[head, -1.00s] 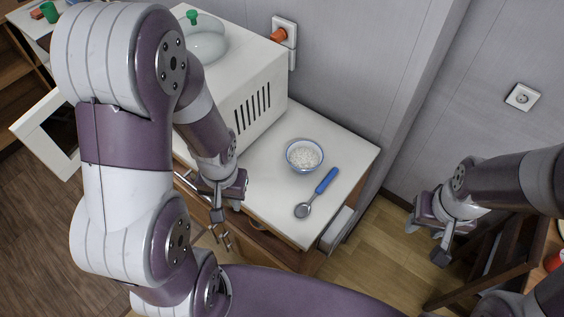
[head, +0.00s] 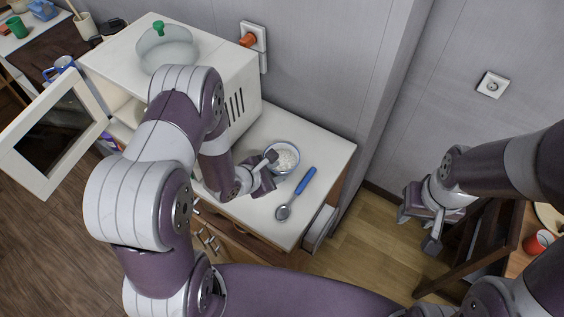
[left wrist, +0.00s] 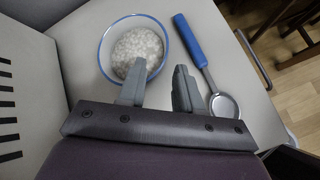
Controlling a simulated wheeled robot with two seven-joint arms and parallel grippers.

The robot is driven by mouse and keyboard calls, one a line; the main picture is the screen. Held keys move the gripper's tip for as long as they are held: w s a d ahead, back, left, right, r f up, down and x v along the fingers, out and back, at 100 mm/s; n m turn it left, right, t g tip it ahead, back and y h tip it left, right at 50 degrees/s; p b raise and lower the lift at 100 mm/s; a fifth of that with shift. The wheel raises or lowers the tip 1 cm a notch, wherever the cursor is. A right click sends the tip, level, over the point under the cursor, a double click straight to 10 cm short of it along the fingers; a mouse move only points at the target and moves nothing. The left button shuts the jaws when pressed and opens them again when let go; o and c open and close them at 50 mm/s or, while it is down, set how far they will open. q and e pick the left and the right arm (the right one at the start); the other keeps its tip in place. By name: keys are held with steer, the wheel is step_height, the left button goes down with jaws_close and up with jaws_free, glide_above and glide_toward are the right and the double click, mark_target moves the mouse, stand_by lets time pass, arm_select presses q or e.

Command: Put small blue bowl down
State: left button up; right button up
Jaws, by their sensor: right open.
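The small bowl (head: 283,157), white with a blue rim and filled with white grains, stands upright on the white counter (head: 317,152). It also shows in the left wrist view (left wrist: 104,55). My left gripper (head: 270,169) is at the bowl's near left side. In the left wrist view my left gripper (left wrist: 160,82) is open, with one finger overlapping the bowl and the other outside its rim on the right. I cannot tell whether a finger touches the bowl. My right gripper (head: 419,231) is open and empty, away from the counter at the right.
A spoon with a blue handle (head: 306,181) lies on the counter right of the bowl. A white microwave (head: 240,75) with its door (head: 97,97) open stands left, a glass bowl (head: 168,55) on top. The counter's far right corner is clear.

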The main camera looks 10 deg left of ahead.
mark_target(285, 171)
arm_select(q)
steer(key=x, duration=0.5)
steer(key=shift+w+d+f, duration=0.1)
steer(key=shift+w+f, duration=0.1)
steer(key=shift+w, duration=0.05)
steer(key=shift+s, duration=0.1)
jaws_close()
steer(key=shift+r, duration=0.1)
